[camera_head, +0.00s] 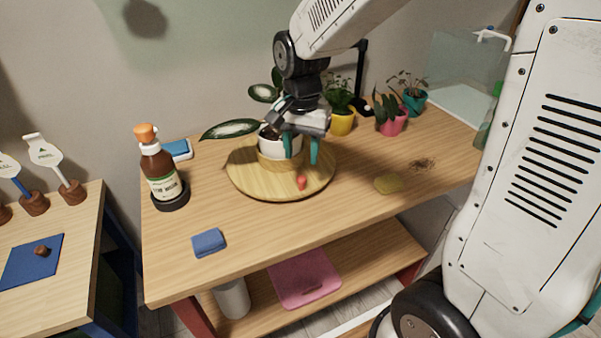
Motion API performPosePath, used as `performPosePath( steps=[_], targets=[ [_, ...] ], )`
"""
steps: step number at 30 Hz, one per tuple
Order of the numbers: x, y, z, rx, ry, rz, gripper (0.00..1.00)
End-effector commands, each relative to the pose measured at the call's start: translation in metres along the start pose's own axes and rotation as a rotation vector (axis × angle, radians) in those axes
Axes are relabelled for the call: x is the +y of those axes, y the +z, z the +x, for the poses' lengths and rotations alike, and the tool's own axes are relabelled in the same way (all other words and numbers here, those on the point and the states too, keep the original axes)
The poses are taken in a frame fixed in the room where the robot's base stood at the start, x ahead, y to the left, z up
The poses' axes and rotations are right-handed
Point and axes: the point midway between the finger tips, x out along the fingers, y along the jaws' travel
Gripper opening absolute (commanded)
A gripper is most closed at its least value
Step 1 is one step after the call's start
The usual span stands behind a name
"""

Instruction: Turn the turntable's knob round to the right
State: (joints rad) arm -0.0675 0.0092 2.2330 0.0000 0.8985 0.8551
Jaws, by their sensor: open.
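The round wooden turntable (248,183) lies on the middle of the table. Its small red knob (301,183) stands up near the turntable's front edge, right of its centre. A potted plant with large pale-marked leaves (230,129) stands on the turntable in a white pot (268,145), partly hidden by my gripper. My gripper (301,155) points down with teal fingers in front of the pot's right side. It is open and shows nothing between its fingers. The fingertips appear above and behind the knob, apart from it.
A brown bottle (162,172) stands at the left on a black base. Plants in yellow (342,124) and pink (391,127) pots stand behind. The front middle is clear.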

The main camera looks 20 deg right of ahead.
Motion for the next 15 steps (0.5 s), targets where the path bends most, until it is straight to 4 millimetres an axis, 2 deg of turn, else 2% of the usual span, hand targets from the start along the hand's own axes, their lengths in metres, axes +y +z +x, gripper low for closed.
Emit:
performPosePath(
  steps=[9, 15],
  targets=[
    [0.001, 0.001, 0.05, -0.003, 0.003, -0.002, 0.43],
    [0.002, 0.0, 0.065, -0.001, 0.001, -0.002, 0.43]
  ],
)
